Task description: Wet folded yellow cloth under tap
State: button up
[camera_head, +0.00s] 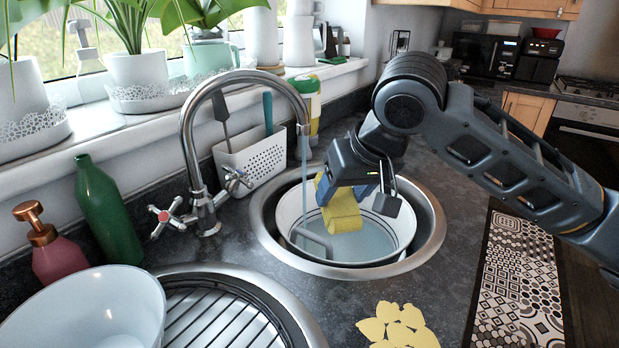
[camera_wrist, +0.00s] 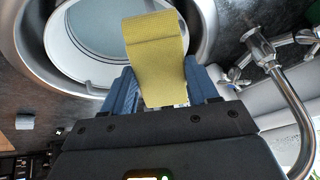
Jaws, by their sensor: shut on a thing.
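My gripper (camera_head: 352,188) is shut on the folded yellow cloth (camera_head: 342,211), which hangs below it over the round sink. In the wrist view the cloth (camera_wrist: 156,62) sits between the two blue fingers. The chrome tap (camera_head: 190,130) arches over the sink from the left, and a thin stream of water (camera_head: 304,180) falls from its spout. The cloth is just right of the stream in the head view; I cannot tell whether they touch. A white basin (camera_head: 408,230) with water in it stands inside the sink (camera_head: 262,235), below the cloth.
A white caddy (camera_head: 243,155) and a green-and-white bottle (camera_head: 309,100) stand behind the sink. A green bottle (camera_head: 107,212), a pink soap dispenser (camera_head: 61,245) and a white bowl (camera_head: 95,310) are at the left. A yellow flower-shaped piece (camera_head: 398,328) lies on the front counter.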

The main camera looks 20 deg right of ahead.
aim_at(345, 202)
jog(key=s+r+p, duration=0.2)
jog(key=s, duration=0.1)
jog(key=shift+d+r, duration=0.35)
jog(key=shift+r, duration=0.05)
jog(key=shift+s+d+r+p, duration=0.15)
jog(key=shift+s+r+p, duration=0.2)
jog(key=shift+s, duration=0.25)
